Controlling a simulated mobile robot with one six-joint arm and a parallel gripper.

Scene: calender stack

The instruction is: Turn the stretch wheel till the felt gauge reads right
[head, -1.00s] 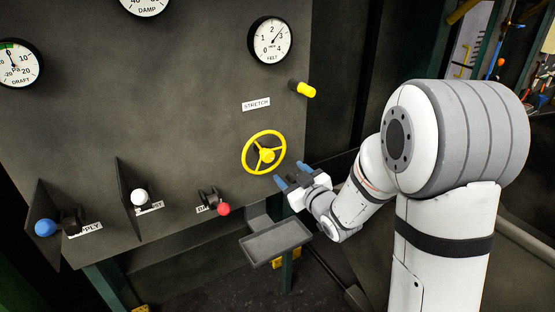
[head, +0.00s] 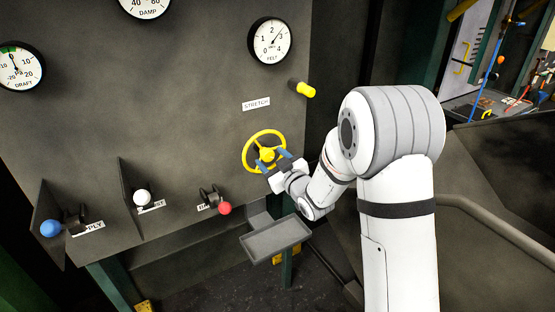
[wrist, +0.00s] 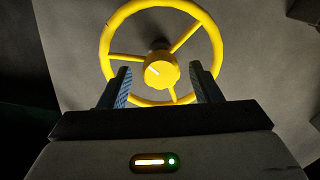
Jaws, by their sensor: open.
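The yellow stretch wheel (head: 249,139) is on the dark panel, below the STRETCH label (head: 256,104). My gripper (head: 271,157) is at the wheel's lower right, with its blue fingers in front of it. In the wrist view the wheel (wrist: 104,42) shows spokes and a yellow hub. My gripper's two fingers (wrist: 164,84) are apart, either side of the hub and the lower spoke. Whether they touch the wheel is unclear. The felt gauge (head: 270,41) is a white dial marked FEET or FELT, its needle pointing up and right between 2 and 3.
A yellow knob (head: 302,89) sticks out right of the STRETCH label. A red-knobbed lever (head: 224,208), a white knob (head: 142,197) and a blue knob (head: 50,228) stand lower left. A grey tray (head: 275,241) sits below the wheel. The draft gauge (head: 17,66) is far left.

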